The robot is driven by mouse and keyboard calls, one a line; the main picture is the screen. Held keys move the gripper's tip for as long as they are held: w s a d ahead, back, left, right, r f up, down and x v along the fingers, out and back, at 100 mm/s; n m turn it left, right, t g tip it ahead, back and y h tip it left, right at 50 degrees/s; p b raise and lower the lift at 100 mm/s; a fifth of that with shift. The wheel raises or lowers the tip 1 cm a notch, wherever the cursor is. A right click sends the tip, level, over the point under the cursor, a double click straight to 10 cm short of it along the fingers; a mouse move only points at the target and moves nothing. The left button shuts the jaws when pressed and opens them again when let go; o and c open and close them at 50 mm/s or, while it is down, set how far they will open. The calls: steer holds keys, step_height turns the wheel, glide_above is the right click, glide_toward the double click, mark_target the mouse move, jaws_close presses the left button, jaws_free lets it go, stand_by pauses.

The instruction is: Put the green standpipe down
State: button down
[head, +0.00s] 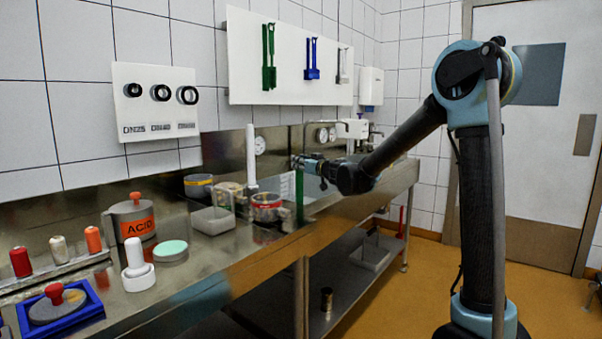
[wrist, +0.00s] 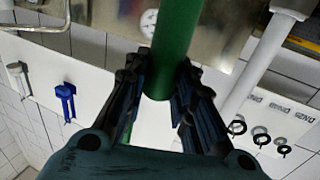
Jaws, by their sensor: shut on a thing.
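The green standpipe (head: 299,197) is upright in the head view, below my gripper (head: 298,163), over the steel counter near the red-banded clear pot. In the wrist view the green standpipe (wrist: 176,45) runs between the two dark fingers of my gripper (wrist: 163,88), which are shut on it. I cannot tell whether its lower end touches a surface. A white standpipe (head: 251,160) stands upright to the left, apart from it; it also shows in the wrist view (wrist: 258,68).
The red-banded pot (head: 266,207), a grey tray (head: 212,221), an acid container (head: 133,219) and a white stamp-like piece (head: 137,265) stand on the counter (head: 190,285). A wall board (head: 340,88) holds green and blue tools. Gauges and taps are behind my gripper.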

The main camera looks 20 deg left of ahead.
steer(key=shift+f, duration=1.3)
steer(key=c, duration=1.3)
jaws_free()
steer(key=shift+c, duration=0.2)
steer(key=s+d+f+g+h, duration=0.2)
steer(key=s+d+f+g, duration=0.15)
steer(key=s+d, duration=1.55)
steer(key=s+d+f+m+g+h, duration=0.2)
steer(key=s+d+f, duration=0.5)
steer(key=d, duration=0.4)
steer(key=s+d+f+m+g+h, duration=0.2)
steer(key=s+d+f+m+h, duration=0.2)
steer(key=s+d+f, duration=0.3)
steer(key=s+d+f+m+g+h, duration=0.2)
steer(key=s+d+f+h, duration=0.3)
steer(key=d, duration=1)
steer(key=s+f+m, duration=0.1)
steer(key=s+f, duration=0.1)
steer(key=s, duration=0.2)
steer(key=shift+f+m+h, duration=0.3)
